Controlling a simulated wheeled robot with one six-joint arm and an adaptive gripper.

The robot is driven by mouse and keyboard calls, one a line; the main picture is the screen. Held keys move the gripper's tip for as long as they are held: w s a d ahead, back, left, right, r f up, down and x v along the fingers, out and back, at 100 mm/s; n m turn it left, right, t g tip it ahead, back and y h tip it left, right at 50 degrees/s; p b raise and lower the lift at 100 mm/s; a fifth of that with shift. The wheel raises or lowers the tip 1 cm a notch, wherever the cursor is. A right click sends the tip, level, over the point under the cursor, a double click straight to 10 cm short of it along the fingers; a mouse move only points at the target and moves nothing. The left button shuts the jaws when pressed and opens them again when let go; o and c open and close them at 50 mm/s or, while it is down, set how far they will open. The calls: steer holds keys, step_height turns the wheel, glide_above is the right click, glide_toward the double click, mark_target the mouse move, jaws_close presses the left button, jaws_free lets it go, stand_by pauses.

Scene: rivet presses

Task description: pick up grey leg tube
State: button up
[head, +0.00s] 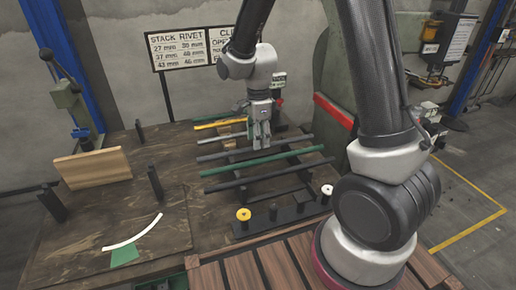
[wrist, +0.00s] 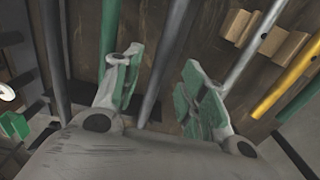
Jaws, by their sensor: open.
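Several tubes lie side by side across a dark rack on the bench. A grey tube (head: 225,154) lies behind the green tube (head: 262,161); a paler grey tube (head: 217,138) lies farther back. My gripper (head: 262,143) is open, pointing down above the grey tube. In the wrist view, the grey tube (wrist: 157,62) runs between the spread green-padded fingers of my gripper (wrist: 160,85), with no visible grip on it. The green tube (wrist: 108,30) passes by the left finger, and the paler tube (wrist: 254,47) lies right of the right finger. My gripper body hides the grey tube's near part.
A black tube (head: 270,175) lies at the rack's front, and a yellow tube (head: 219,124) at its back. A wooden board (head: 93,168), black posts and a white curved strip (head: 132,234) are at left. A sign (head: 182,48) stands behind.

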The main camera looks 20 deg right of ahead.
step_height(320, 180, down, 2)
steer(key=shift+f, duration=0.25)
jaws_close()
